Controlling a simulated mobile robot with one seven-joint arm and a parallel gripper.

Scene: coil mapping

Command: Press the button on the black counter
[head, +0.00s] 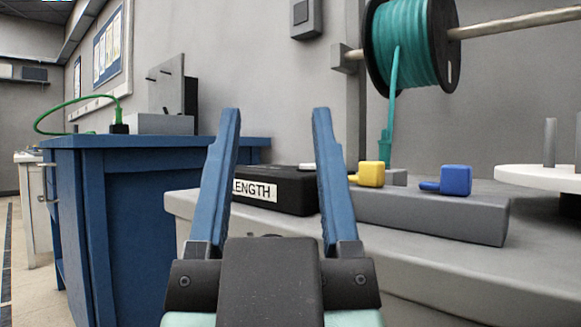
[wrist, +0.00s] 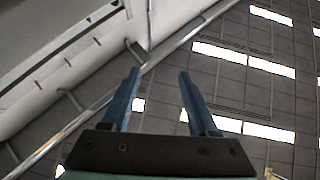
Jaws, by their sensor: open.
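The black counter (head: 290,205), a low black box with a white label reading "LENGTH", sits on the light grey bench. The left finger covers the start of the label. In the wrist view my gripper (wrist: 160,72) has only wall and ceiling beyond its fingers; the counter does not show there.
Right of the counter, a grey block (head: 430,215) carries a yellow handle (head: 371,174) and a blue handle (head: 456,180). A teal spool (head: 412,50) hangs above on a rod. A white disc (head: 545,179) stands far right. A blue cabinet (head: 150,220) stands left.

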